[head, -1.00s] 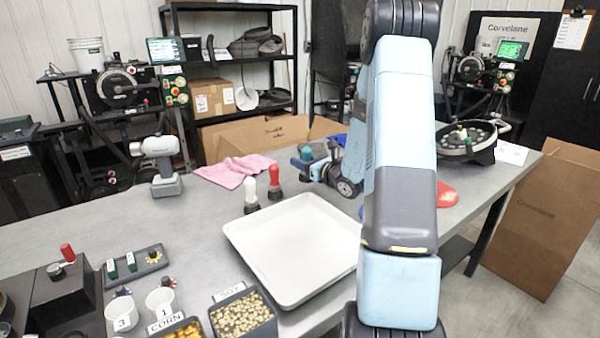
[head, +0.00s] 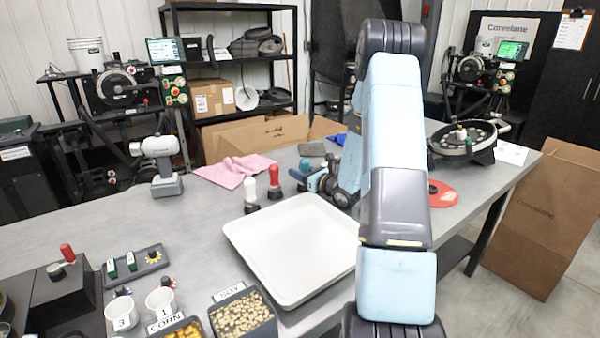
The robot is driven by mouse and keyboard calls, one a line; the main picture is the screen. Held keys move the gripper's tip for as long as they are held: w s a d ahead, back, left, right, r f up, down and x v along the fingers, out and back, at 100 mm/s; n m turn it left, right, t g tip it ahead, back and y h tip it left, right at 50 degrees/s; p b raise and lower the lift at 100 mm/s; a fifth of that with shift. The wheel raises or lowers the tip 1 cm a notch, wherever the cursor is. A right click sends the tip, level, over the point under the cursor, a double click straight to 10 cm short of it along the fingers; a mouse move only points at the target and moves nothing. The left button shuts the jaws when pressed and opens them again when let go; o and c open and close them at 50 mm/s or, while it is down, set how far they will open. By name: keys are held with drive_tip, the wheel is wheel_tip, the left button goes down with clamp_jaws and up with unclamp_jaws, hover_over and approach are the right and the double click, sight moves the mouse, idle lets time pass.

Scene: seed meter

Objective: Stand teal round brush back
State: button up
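The teal round brush (head: 304,165) shows small in the head view, right of the red round brush (head: 275,178) and the white round brush (head: 250,190). Those two stand upright on dark bases behind the white tray. My gripper (head: 313,182) is low over the table, right beside the teal brush and partly overlapping it in the picture. The teal brush's lower part is mostly hidden, so I cannot tell whether it touches the table. The fingers are too small and overlapped to show whether they grip it.
The empty white tray (head: 240,232) lies close in front of the brushes. A grey pad (head: 312,149) is behind the gripper. A red disc (head: 444,200) lies right of my arm.

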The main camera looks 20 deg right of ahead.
drive_tip(key=o, duration=0.4)
drive_tip(key=v, duration=1.1)
drive_tip(key=shift+s+d+r, duration=0.1)
drive_tip(key=shift+s, duration=0.2)
drive_tip(key=shift+s+r, duration=0.1)
drive_tip(key=s+a+r+n+g+y, duration=0.2)
drive_tip(key=s+a+r+n+g, duration=0.2)
drive_tip(key=a+n, duration=0.3)
drive_tip(key=s+a+r+n+g+y, duration=0.1)
drive_tip(key=s+a+r+n+g, duration=0.35)
drive_tip(key=a, duration=0.35)
drive_tip(key=s+a+r+n+g+y, duration=0.2)
drive_tip(key=s+a+r+n+g, duration=0.3)
drive_tip(key=a, duration=0.3)
drive_tip(key=s+a+r+n+g+h, duration=0.2)
drive_tip(key=s+n+h, duration=0.3)
drive_tip(key=s+n, duration=0.35)
drive_tip(key=s+d+r+n+t+h, duration=0.4)
drive_tip(key=s+d+r+n+h, duration=0.1)
drive_tip(key=s+r+n+h, duration=0.1)
drive_tip(key=shift+s+d+r+n+h, duration=0.3)
drive_tip(key=shift+s+r+h, duration=0.15)
drive_tip(key=shift+s, duration=0.5)
